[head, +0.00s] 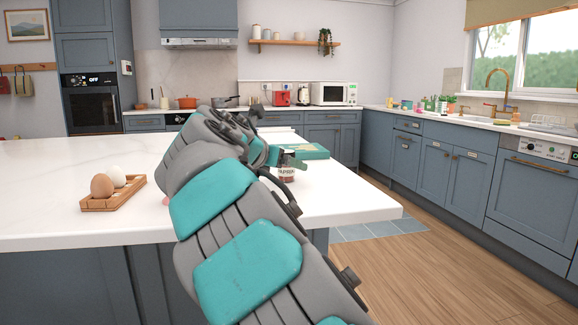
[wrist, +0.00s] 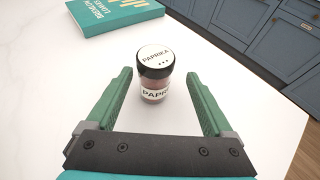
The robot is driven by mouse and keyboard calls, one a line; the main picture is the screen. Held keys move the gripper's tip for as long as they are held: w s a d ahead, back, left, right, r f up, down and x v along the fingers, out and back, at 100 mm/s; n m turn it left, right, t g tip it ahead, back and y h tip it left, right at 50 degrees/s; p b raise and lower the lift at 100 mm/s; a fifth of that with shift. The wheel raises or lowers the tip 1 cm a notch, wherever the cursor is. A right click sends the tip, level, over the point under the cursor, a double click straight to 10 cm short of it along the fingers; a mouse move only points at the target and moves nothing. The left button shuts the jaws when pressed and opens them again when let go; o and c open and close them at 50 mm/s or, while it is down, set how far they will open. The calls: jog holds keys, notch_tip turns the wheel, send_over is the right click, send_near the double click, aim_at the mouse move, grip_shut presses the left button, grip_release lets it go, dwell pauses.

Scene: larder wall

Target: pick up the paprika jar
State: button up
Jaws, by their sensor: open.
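The paprika jar (wrist: 155,75) stands upright on the white countertop in the wrist view. It has a black-edged white lid marked PAPRIKA, a white label and reddish contents. My gripper (wrist: 157,78) is open, with its green fingers on either side of the jar and a visible gap to each. In the head view the jar (head: 287,173) shows near the right end of the island, partly hidden by my arm and gripper (head: 285,160).
A teal book (wrist: 115,12) lies just beyond the jar, to the left. A wooden tray (head: 113,203) with a brown egg and a white egg stands on the island's left part. The island's right edge (head: 365,190) is close to the jar.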

jog(key=x, duration=0.5)
jog(key=shift+w+a+f, duration=0.15)
jog(key=shift+w+a, duration=0.05)
jog(key=shift+a, duration=0.05)
grip_shut()
dwell(0.4)
